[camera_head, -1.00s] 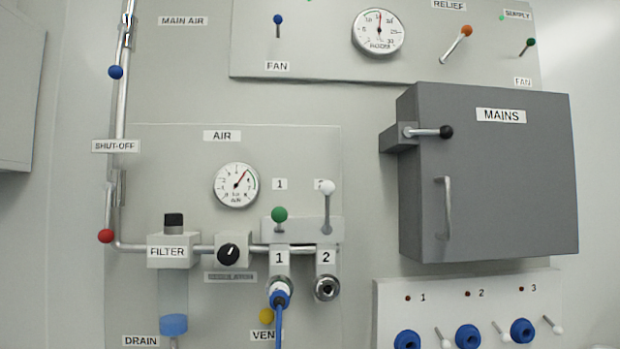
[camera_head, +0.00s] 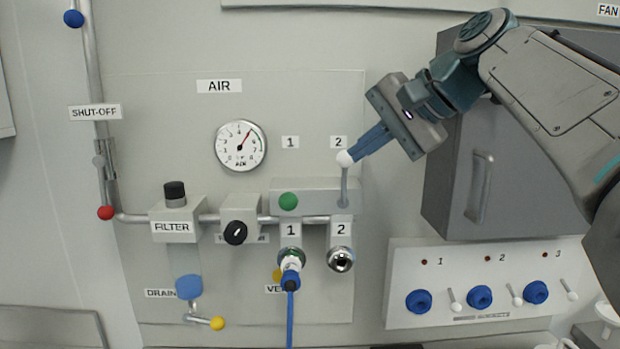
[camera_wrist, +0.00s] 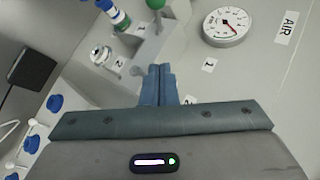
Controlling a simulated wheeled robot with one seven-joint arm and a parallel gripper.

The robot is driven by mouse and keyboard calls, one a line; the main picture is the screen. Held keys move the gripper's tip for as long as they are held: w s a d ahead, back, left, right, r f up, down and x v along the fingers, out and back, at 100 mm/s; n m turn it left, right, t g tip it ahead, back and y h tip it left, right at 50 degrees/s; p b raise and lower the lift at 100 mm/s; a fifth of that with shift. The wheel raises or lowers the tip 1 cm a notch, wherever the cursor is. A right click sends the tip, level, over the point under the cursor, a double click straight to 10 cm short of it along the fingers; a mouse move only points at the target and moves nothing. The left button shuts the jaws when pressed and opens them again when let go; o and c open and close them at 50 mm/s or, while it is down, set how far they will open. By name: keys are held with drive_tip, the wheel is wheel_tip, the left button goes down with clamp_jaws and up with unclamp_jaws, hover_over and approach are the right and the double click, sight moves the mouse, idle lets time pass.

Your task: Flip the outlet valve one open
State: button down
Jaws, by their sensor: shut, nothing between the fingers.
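Outlet valve one is the green-knobbed lever (camera_head: 289,201) above outlet 1 on the grey manifold; its rod is hidden behind the knob, and it seems to point out from the panel. The green knob also shows at the top edge of the wrist view (camera_wrist: 155,4). Valve two's lever, with a white knob (camera_head: 344,158), stands upright to its right. My gripper (camera_head: 358,151) is shut and empty, its blue fingertips at the white knob, up and right of the green one. I cannot tell whether they touch the white knob. In the wrist view the fingertips (camera_wrist: 161,68) are together.
A blue hose (camera_head: 290,310) hangs from outlet 1; outlet 2 (camera_head: 340,260) is bare. The AIR gauge (camera_head: 241,146) and regulator knob (camera_head: 235,233) lie left. The grey MAINS box (camera_head: 455,185) sticks out at right, behind my arm. The panel above the green knob is clear.

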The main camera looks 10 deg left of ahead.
sight(289, 205)
drive_tip(key=a+f, duration=0.2)
drive_tip(key=a, duration=0.1)
drive_tip(key=a+f, duration=0.3)
drive_tip(key=w+a+f+p, duration=0.1)
drive_tip(key=a+f, duration=0.1)
drive_tip(key=a, duration=0.1)
drive_tip(key=shift+w+a+f, duration=0.1)
drive_tip(key=shift+a+f, duration=0.05)
drive_tip(key=shift+f, duration=0.25)
